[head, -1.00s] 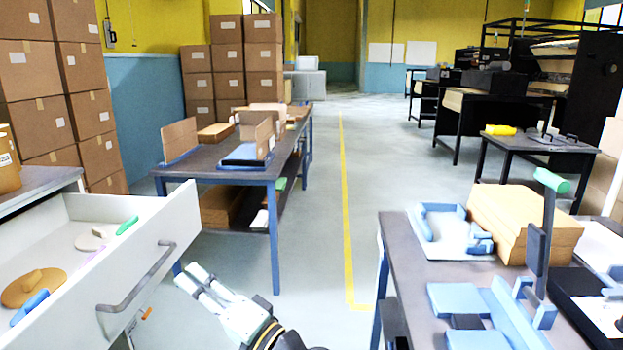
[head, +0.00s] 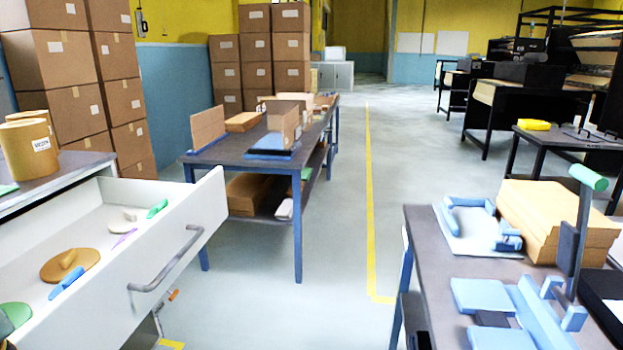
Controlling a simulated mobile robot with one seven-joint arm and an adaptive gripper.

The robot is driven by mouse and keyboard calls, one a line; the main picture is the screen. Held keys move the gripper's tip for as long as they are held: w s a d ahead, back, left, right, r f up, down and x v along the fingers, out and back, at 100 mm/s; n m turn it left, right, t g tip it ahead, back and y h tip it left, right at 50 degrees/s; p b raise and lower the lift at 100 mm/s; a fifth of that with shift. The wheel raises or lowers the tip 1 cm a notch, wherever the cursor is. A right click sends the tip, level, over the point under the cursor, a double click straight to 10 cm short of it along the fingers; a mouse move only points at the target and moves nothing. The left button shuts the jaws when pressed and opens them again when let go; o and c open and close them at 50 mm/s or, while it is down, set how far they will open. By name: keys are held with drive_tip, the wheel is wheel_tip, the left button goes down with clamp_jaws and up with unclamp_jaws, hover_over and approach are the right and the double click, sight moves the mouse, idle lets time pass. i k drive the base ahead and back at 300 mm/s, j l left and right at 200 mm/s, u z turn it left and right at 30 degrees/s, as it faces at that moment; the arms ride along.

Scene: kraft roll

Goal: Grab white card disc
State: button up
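The white card disc (head: 118,226) lies in the open white drawer (head: 183,238) at the left of the head view. It is pale, with a small raised piece on top, and is hard to tell from the pale drawer floor. A brown disc (head: 62,268) with a raised grip lies nearer in the same drawer. A green disc (head: 16,314) is partly cut off at the lower left. My gripper is not in view, so its state and distance from the disc do not show.
A blue-handled tool (head: 67,284), a purple piece (head: 124,237) and a green piece (head: 157,209) lie in the drawer. The drawer front with its grey handle (head: 165,272) juts into the aisle. A workbench (head: 425,238) stands at right. Clear floor (head: 330,270) lies between.

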sight(123, 223)
drive_tip(key=u, duration=1.35)
